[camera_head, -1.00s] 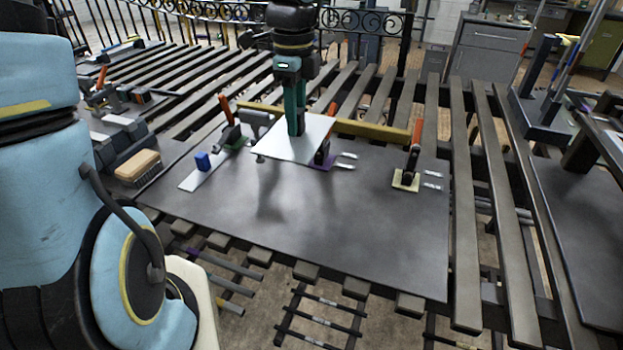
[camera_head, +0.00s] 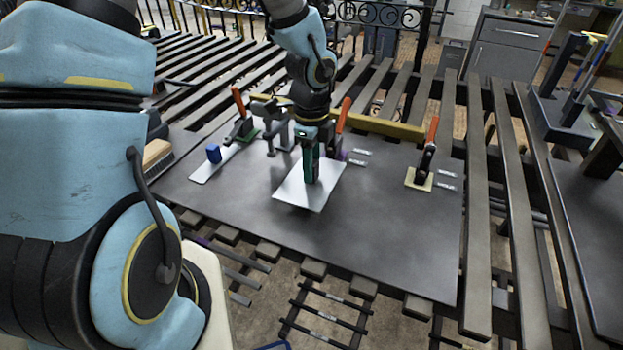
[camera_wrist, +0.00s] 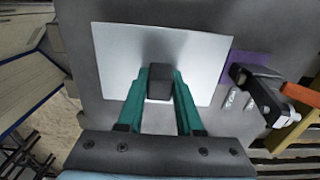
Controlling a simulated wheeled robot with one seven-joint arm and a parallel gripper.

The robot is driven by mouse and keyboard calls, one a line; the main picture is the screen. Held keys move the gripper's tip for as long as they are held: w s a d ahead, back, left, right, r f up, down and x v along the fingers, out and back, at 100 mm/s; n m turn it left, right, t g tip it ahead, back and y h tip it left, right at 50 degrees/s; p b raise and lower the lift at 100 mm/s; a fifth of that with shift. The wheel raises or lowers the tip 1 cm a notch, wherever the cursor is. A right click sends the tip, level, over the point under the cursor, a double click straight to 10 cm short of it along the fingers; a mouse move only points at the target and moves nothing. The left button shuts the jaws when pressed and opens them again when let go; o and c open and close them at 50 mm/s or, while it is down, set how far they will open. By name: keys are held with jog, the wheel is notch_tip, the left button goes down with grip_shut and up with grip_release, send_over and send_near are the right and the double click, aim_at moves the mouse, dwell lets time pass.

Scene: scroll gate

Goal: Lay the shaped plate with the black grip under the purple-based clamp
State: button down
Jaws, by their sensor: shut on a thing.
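The shaped plate (camera_head: 318,192) is a light silver sheet near the middle of the dark board, in front of the purple-based clamp. In the wrist view the plate (camera_wrist: 205,62) shows its black grip (camera_wrist: 158,82) between my teal fingers. My gripper (camera_head: 310,181) is shut on that grip, pointing down. The plate looks close to the board; I cannot tell if it touches. The purple-based clamp has its orange handle (camera_head: 342,115) raised, and is partly hidden by my gripper. In the wrist view its purple base (camera_wrist: 246,66) lies just right of the plate.
A clamp with a green base (camera_head: 249,136) stands at left, near a plate with a blue grip (camera_head: 213,153). A clamp with a yellow base (camera_head: 418,180) stands at right. A yellow bar (camera_head: 385,127) runs behind. The board's front area (camera_head: 370,250) is clear.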

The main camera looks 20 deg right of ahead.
jog(key=shift+f, duration=1.8)
jog(key=shift+f, duration=0.2)
jog(key=c, duration=0.6)
grip_release()
jog(key=shift+o, duration=0.2)
jog(key=shift+r, duration=0.15)
notch_tip(320, 180, up, 12)
jog(key=shift+r, duration=0.1)
jog(key=w+a+r+n+t, duration=0.1)
jog(key=a+r+n, duration=0.1)
jog(key=a+n, duration=2.3)
jog(key=shift+a+r+n+t, duration=0.2)
jog(key=shift+r+n+t, duration=0.05)
jog(key=shift+n+t, duration=0.05)
